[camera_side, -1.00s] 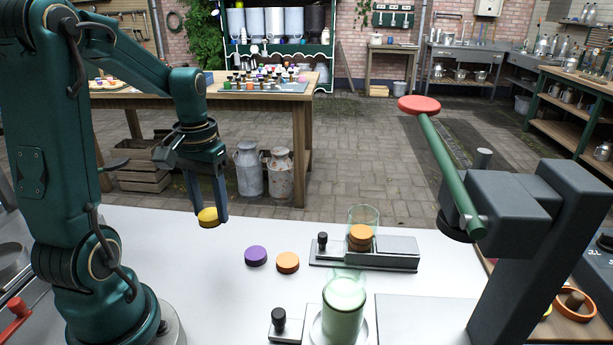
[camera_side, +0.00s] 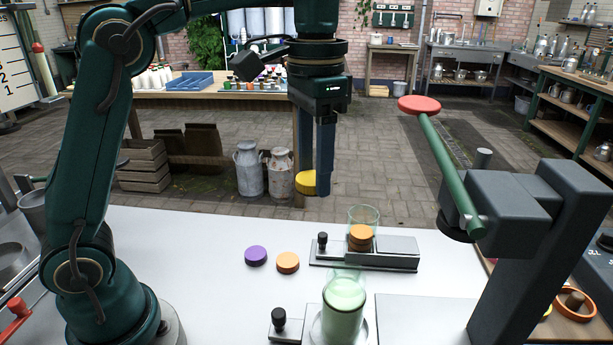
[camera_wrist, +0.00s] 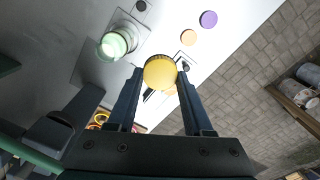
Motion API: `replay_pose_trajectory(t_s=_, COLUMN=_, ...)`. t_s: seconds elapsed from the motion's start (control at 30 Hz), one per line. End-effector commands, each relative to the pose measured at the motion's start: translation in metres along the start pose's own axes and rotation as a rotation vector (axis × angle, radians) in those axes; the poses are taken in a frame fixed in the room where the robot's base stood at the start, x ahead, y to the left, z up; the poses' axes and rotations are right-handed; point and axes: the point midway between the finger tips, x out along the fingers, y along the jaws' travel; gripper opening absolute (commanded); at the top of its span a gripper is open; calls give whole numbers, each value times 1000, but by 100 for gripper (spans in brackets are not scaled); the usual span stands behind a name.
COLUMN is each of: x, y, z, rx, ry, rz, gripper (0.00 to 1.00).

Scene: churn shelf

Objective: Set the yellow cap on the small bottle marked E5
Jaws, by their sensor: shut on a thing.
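My gripper (camera_side: 316,188) is shut on the yellow cap (camera_side: 305,183) and holds it in the air above the white worktop, behind the loose caps in the side view. In the wrist view the yellow cap (camera_wrist: 160,72) sits between the two fingertips. A clear glass vessel with pale green contents (camera_side: 343,310) stands at the front of the worktop, apart from the cap. It also shows in the wrist view (camera_wrist: 114,44), up and left of the cap. I can read no E5 mark on it.
A purple cap (camera_side: 256,256) and an orange cap (camera_side: 288,263) lie on the worktop (camera_side: 200,270). A clear tube with stacked orange caps (camera_side: 361,238) stands on a metal fixture (camera_side: 395,258). A dark press with a red-knobbed green lever (camera_side: 445,165) rises at the right.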

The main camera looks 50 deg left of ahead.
Motion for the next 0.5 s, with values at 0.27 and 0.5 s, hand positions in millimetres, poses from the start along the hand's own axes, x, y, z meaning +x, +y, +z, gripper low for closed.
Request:
replay_pose_trajectory(t_s=0.27, x=-7, y=78, z=-8, rx=266, ry=1, rz=0, gripper=1)
replay_pose_trajectory(t_s=0.5, x=-2, y=97, z=-3, rx=332, ry=1, rz=0, gripper=1)
